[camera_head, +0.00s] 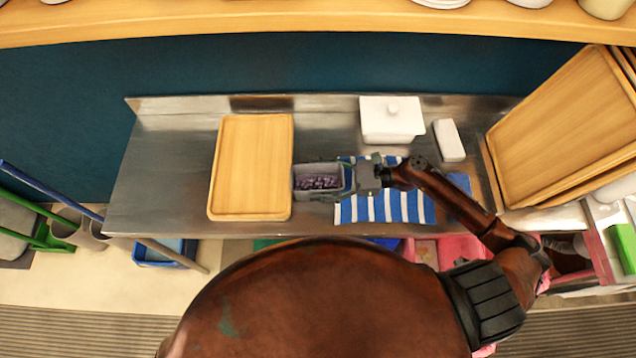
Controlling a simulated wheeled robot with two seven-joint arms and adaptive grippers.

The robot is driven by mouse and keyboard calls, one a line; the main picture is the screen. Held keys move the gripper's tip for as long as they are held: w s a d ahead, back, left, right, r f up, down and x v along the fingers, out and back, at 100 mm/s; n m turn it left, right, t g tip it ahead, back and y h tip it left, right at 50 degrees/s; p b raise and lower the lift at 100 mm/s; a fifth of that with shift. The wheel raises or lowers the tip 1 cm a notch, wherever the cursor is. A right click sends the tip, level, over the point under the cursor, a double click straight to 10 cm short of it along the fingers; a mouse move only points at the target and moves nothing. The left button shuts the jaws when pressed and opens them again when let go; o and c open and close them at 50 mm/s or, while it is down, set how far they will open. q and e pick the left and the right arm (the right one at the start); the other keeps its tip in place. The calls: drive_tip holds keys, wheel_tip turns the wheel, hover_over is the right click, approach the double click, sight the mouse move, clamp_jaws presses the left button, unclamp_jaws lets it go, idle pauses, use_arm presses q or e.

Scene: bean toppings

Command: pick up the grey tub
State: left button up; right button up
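The grey tub (301,192) is a small rectangular container with dark purple beans (317,182) in it. It is on the metal counter in the head view, between the wooden tray and the striped cloth. My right gripper (346,180) is at the tub's right end, over the left part of the cloth. Its fingers look spread along that end and overlap the tub's edge in the picture. I cannot tell whether they press on the tub. My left gripper is not in view.
A wooden tray (252,165) lies left of the tub. A blue-and-white striped cloth (400,208) lies under my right gripper. A white lidded box (392,121) and a white block (449,140) stand behind. Wooden trays (560,120) lean at right. The counter's left end (165,165) is clear.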

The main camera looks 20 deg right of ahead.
drive_tip(key=c, duration=0.9)
drive_tip(key=shift+c, duration=0.2)
